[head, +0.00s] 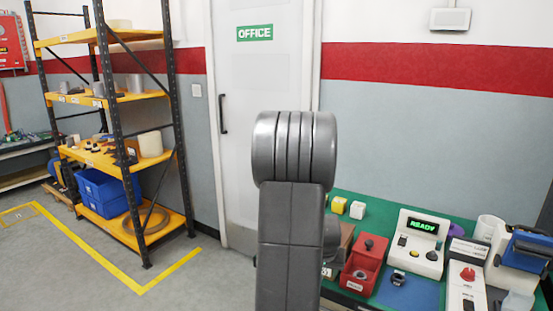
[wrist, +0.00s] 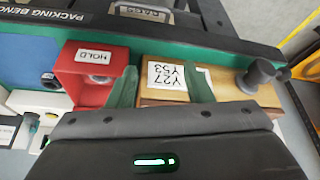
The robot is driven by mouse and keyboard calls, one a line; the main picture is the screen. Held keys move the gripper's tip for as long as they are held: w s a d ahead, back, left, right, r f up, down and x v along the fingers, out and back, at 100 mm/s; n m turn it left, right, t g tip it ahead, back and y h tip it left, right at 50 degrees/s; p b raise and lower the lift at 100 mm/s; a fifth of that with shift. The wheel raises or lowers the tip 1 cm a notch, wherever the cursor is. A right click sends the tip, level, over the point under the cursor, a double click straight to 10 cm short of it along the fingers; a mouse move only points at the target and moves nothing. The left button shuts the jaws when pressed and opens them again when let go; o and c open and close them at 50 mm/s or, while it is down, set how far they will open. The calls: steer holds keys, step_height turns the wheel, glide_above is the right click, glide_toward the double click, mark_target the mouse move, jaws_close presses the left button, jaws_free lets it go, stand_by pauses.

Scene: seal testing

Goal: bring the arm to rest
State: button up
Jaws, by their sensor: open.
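My arm stands upright in the middle of the head view, its grey joint in front of the office door. My gripper is hidden behind it there. In the wrist view my gripper (wrist: 162,82) shows two green fingers set well apart, with nothing held between them. Beyond the fingers lie a red box (wrist: 92,75) marked HOLD and a wooden block (wrist: 220,98) with a white label reading Y27 Y53. I cannot tell how far the fingers are from these.
Floor (head: 70,270) at front left is clear.

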steer(key=w+a+f+n+y+p, duration=0.1)
steer(key=w+a+f+n+p, duration=0.1)
steer(key=a, duration=0.9)
steer(key=shift+w+f, duration=0.5)
steer(key=shift+w, duration=0.15)
